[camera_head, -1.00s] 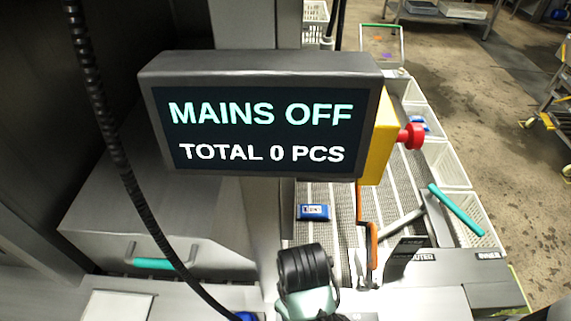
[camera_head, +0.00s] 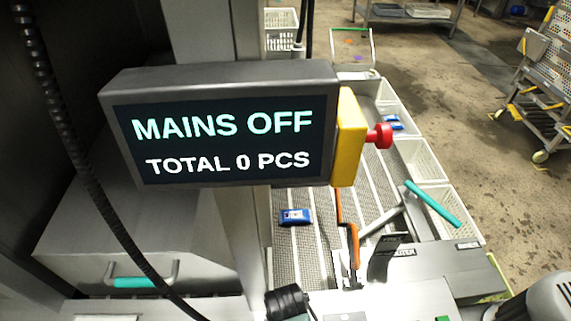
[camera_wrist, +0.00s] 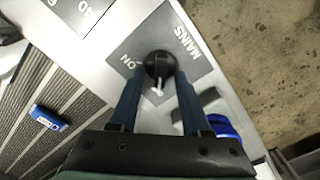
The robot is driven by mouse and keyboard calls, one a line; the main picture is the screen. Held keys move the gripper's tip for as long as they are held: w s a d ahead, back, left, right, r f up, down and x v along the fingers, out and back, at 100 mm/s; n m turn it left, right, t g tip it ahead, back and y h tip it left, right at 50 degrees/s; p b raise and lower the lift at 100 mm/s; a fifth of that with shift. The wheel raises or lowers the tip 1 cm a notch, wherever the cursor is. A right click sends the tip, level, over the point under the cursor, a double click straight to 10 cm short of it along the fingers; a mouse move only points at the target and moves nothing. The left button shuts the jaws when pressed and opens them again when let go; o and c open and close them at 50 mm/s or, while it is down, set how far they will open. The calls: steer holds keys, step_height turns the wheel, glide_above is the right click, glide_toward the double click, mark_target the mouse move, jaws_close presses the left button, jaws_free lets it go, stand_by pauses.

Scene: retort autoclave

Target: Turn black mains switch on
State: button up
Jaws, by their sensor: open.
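The black mains switch (camera_wrist: 159,65) is a round knob with a pale pointer, on a grey plate (camera_wrist: 188,62) lettered MAINS and ON in the wrist view. My gripper (camera_wrist: 159,88) is open, its two dark blue fingers reaching toward the knob, one on each side. I cannot tell whether they touch it. The display (camera_head: 222,125) in the head view reads MAINS OFF and TOTAL 0 PCS. The switch cannot be made out in the head view.
A yellow box with a red button (camera_head: 379,136) sits at the display's right edge. A blue packet (camera_head: 295,217) lies on the ribbed conveyor (camera_head: 300,250). White baskets (camera_head: 425,160) line its right side. A black hose (camera_head: 85,170) hangs at left.

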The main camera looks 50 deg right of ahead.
steer(key=shift+c, duration=0.3)
jaws_close()
steer(key=shift+r+m+p, duration=0.1)
steer(key=shift+m+p, duration=0.2)
steer(key=m+p, duration=0.2)
steer(key=m, duration=0.1)
steer(key=shift+d+r, duration=0.1)
steer(key=m+p, duration=0.2)
steer(key=m, duration=0.3)
steer(key=shift+s+d, duration=0.1)
steer(key=shift+d, duration=0.05)
steer(key=m+p, duration=0.2)
steer(key=m, duration=0.3)
steer(key=shift+s+d, duration=0.1)
steer(key=m+p, duration=0.1)
steer(key=m, duration=0.3)
steer(key=shift+s, duration=0.15)
steer(key=shift+m, duration=0.3)
